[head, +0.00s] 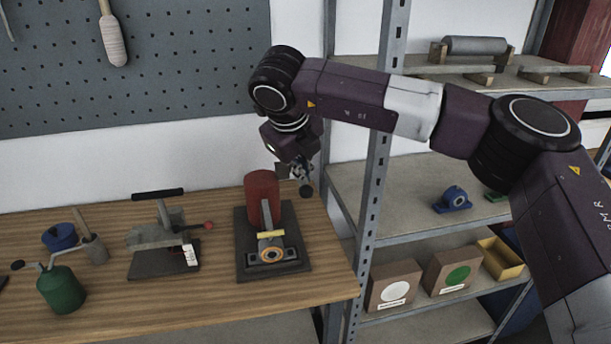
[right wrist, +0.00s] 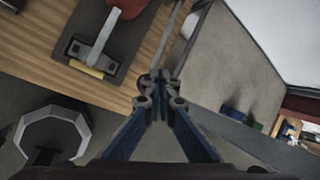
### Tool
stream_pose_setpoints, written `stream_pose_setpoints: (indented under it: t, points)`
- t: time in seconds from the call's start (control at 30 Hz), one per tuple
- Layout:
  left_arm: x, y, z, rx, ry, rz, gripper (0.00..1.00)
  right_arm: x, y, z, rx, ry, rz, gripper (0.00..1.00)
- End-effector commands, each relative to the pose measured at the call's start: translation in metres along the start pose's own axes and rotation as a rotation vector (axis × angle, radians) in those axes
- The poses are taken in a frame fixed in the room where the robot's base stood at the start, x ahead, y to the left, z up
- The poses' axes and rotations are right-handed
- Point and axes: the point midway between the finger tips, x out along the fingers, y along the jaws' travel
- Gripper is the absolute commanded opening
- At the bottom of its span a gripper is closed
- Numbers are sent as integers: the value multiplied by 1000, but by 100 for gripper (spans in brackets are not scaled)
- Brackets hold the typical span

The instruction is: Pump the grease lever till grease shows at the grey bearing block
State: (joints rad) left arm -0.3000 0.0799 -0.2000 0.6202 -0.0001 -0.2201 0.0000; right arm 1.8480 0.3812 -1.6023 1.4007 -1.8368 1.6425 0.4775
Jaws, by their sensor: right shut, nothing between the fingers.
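A red cylinder (head: 262,197) stands on a dark base plate (head: 299,240) at the bench's right end; its lower part shows in the right wrist view (right wrist: 131,5). A grey bar (head: 266,215) runs from it toward the front, with a yellow strip (head: 271,234) across it. The grey bearing block (head: 291,254) with an orange-brown ring sits at the front; I cannot tell whether grease shows there. A dark round knob (head: 306,190) shows just below my right gripper (head: 303,175); its attachment is unclear. The right gripper (right wrist: 161,88) is shut and empty, behind and right of the cylinder. My left gripper is out of view.
On the bench are a grey press-like tool (head: 158,234) with a tag, a green can (head: 61,289) and a blue round container (head: 60,237). A shelf upright (head: 375,170) stands right of the bench. The shelves hold a blue bearing block (head: 453,199) and boxes (head: 394,285).

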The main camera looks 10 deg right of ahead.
Motion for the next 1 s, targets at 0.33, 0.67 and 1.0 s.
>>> stream_pose_setpoints:
  t: [0.33,0.67,1.0]
  points:
    - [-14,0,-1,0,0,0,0,-15,-11,11,0,1,0,0]
    - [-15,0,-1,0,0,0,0,-17,-12,12,-1,0,0,0]
    - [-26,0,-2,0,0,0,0,-28,-20,20,0,-1,0,0]
